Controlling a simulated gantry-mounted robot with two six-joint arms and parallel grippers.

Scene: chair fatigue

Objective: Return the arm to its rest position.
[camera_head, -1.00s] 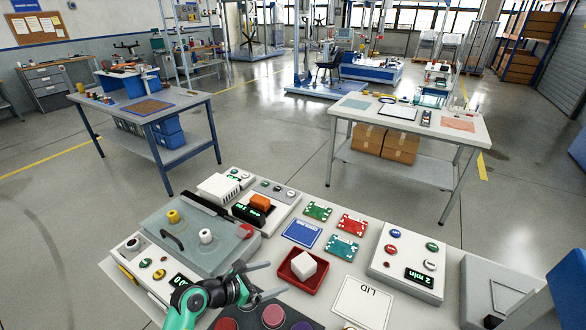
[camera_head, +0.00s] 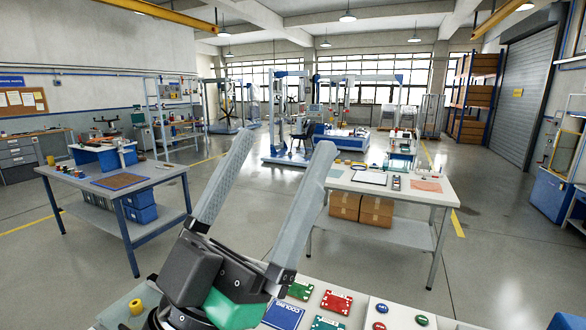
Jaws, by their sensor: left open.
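My left gripper (camera_head: 283,146) stands large in the middle of the head view, its two grey fingers pointing up and spread wide. It is open with nothing between the fingers. It is raised in front of the camera, above the near bench. The black wrist with a green part shows at the bottom and hides part of the bench. My right gripper is not in view.
On the near bench are a yellow knob (camera_head: 136,307), a blue card (camera_head: 283,315), a green board (camera_head: 300,290), a red board (camera_head: 336,302) and a button panel (camera_head: 396,314). A left table (camera_head: 75,180) and a right table (camera_head: 433,195) stand beyond, with open floor between.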

